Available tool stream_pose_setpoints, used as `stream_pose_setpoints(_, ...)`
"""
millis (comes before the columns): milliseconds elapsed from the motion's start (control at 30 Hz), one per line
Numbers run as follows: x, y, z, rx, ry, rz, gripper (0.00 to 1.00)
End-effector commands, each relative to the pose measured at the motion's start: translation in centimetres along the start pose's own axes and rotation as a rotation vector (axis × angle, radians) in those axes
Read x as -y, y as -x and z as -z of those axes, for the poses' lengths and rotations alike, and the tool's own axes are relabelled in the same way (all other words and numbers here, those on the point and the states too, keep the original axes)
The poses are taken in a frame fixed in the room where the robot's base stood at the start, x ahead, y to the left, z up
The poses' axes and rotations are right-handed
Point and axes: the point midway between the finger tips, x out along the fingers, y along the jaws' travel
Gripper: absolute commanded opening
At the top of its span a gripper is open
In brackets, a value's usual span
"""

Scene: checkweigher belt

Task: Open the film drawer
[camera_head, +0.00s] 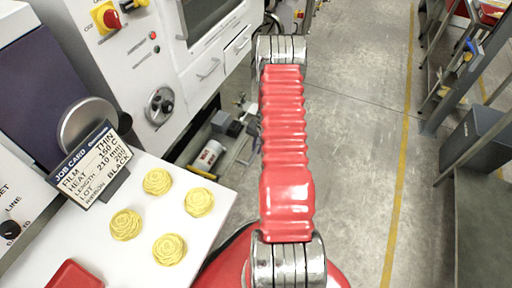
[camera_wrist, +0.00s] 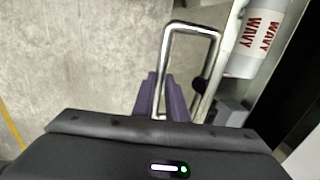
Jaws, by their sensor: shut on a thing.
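My gripper (camera_wrist: 161,100) shows in the wrist view as two purple fingers, shut on one leg of a chrome U-shaped handle (camera_wrist: 194,27). The handle's loop stands out beyond the fingers. The wrist view does not show clearly which front the handle belongs to. In the head view my gripper is not visible beyond my red arm. Two white drawer fronts show on the machine, one (camera_head: 204,81) with a thin handle and another (camera_head: 238,46) to its right. Their labels are too small to read, so I cannot tell which is the film drawer.
A white roll marked WAVY (camera_head: 208,155) lies low beside the machine; it also shows in the wrist view (camera_wrist: 258,38). A white table (camera_head: 112,246) carries several yellow coiled pieces (camera_head: 158,181) and a job card (camera_head: 90,165). Grey floor (camera_head: 355,150) is open to the right.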

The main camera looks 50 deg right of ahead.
Motion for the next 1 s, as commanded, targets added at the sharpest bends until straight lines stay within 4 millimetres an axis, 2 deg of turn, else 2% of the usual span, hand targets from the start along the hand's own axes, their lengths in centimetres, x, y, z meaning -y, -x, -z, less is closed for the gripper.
stream_pose_setpoints(300,-0.46,0.27,0.22,0.0,-0.009,0.001,0.0)
stream_pose_setpoints(333,-0.49,0.27,0.23,0.0,-0.009,0.001,0.14)
stream_pose_setpoints(567,-0.67,0.21,0.25,0.0,-0.013,0.0,0.31)
stream_pose_setpoints(867,-0.73,0.28,0.26,0.0,-0.014,0.0,0.31)
stream_pose_setpoints(1000,-0.7,0.93,0.3,-0.001,-0.014,0.0,0.31)
